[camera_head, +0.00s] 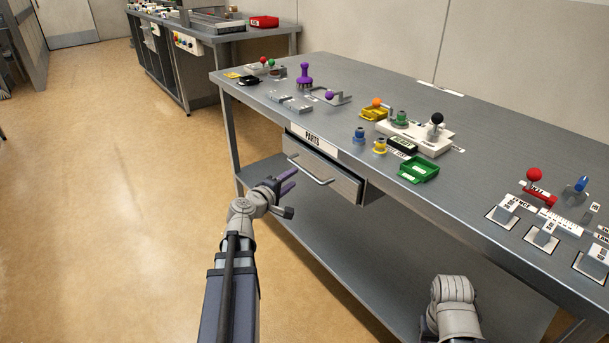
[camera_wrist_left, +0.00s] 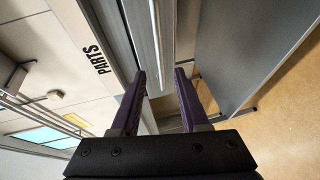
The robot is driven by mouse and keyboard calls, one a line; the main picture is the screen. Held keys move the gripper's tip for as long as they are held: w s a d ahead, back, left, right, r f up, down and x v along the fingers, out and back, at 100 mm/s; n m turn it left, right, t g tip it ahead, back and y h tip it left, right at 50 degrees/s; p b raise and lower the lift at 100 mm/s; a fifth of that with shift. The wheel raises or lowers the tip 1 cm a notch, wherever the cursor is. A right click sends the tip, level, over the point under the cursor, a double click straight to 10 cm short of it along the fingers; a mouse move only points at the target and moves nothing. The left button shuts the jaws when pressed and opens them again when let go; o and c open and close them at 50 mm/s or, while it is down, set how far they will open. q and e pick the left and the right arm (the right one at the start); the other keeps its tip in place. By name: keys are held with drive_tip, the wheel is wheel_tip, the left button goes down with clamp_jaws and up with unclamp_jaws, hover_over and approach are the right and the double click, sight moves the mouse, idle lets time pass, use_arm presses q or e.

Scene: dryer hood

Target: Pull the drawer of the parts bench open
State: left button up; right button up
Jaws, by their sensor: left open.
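The parts bench (camera_head: 390,215) is a long grey metal table with a PARTS label (camera_head: 312,138) on its front edge. Below the label hangs a grey drawer (camera_head: 338,182) with a pale bar handle (camera_head: 310,170); the drawer looks shut. My left gripper (camera_head: 291,181) is open and empty, with purple fingers pointing at the drawer front near the handle. In the left wrist view, the open fingers (camera_wrist_left: 160,74) have a pale bar, seemingly the handle (camera_wrist_left: 155,35), running between them in the picture. I cannot tell whether it is between them in depth.
A lower shelf (camera_head: 330,250) runs beneath the drawer. Part of my right arm is at the bottom right. The floor on the left is clear.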

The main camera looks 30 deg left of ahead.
sight(302, 171)
use_arm(q)
drive_tip(key=w, duration=0.2)
drive_tip(key=w+f+b, duration=0.1)
drive_tip(key=w, duration=0.4)
drive_tip(key=shift+w+f, duration=0.25)
drive_tip(key=shift+w, duration=0.1)
clamp_jaws()
idle(1.1)
